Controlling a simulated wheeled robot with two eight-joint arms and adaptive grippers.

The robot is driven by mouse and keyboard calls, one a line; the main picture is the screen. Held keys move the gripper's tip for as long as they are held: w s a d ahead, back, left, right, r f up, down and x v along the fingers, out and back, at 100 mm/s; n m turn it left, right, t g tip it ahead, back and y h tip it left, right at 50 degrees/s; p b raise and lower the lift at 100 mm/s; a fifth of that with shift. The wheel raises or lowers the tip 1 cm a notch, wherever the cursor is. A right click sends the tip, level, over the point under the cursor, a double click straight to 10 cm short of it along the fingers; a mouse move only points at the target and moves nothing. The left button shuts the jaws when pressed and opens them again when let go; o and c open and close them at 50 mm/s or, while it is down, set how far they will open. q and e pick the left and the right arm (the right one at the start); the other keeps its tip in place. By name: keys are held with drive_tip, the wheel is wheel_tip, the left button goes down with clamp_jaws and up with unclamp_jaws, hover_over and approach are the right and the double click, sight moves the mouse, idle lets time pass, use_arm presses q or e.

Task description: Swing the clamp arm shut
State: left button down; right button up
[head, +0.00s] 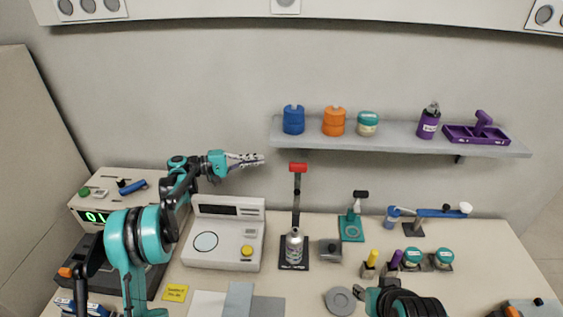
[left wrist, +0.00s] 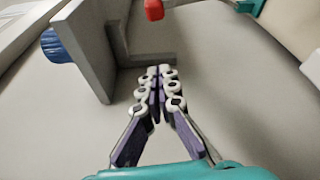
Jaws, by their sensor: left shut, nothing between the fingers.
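The clamp stands near the middle of the bench, with a dark clamp arm (head: 297,205) standing upright and a red tip (head: 298,168) at its top. A metal cylinder (head: 294,245) stands at its dark base (head: 294,266). My left gripper (head: 262,158) is shut and empty, left of the red tip and apart from it, pointing right. In the left wrist view, its closed fingers (left wrist: 160,72) show with nothing between them, and the red tip (left wrist: 154,10) is beyond them at the top. My right gripper is out of view; only part of that arm shows at the bottom.
The wall shelf (head: 400,140) holds several containers above the bench. A white instrument (head: 222,262) stands left of the clamp, below my left forearm. A grey block (head: 329,251) and a teal stand (head: 351,229) are to its right.

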use_arm(q)
drive_tip(key=d+b, duration=0.2)
drive_tip(key=d, duration=0.7)
drive_tip(key=shift+s+d, duration=0.25)
drive_tip(key=shift+s, duration=0.1)
drive_tip(key=shift+s, duration=0.15)
